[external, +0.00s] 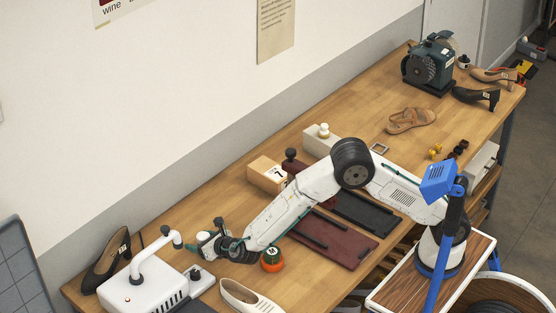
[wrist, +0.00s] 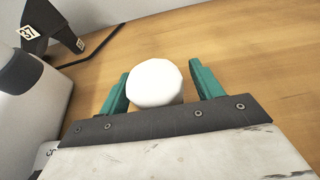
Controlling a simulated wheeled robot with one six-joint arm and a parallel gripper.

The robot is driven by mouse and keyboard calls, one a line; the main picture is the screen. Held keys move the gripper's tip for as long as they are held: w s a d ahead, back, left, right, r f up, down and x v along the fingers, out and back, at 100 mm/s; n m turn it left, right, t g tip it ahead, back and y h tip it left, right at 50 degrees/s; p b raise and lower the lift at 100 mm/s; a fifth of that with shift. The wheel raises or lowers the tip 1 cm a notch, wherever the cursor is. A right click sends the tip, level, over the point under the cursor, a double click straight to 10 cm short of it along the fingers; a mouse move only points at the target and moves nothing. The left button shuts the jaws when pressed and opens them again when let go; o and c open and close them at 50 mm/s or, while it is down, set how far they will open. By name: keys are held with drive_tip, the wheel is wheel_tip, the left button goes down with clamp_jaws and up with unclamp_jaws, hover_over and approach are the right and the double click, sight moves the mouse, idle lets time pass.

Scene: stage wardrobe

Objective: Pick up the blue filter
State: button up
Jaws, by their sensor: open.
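I cannot make out a blue filter in either view. My gripper (external: 203,240) is at the left part of the workbench, beside a white machine with a bent arm. In the wrist view its green fingers (wrist: 158,92) stand apart. A white rounded thing (wrist: 155,82) shows between them, with a gap on the right; I cannot tell whether the left finger touches it. Its lower part is hidden by my gripper's body. A small white patch near the fingers in the external view may be the same thing.
The white machine (external: 150,292) and a black heeled shoe (external: 106,267) stand left of my gripper. The workbench (external: 216,204) is bare behind my gripper.

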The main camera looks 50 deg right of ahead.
drive_tip(key=shift+c, duration=0.4)
drive_tip(key=c, duration=1)
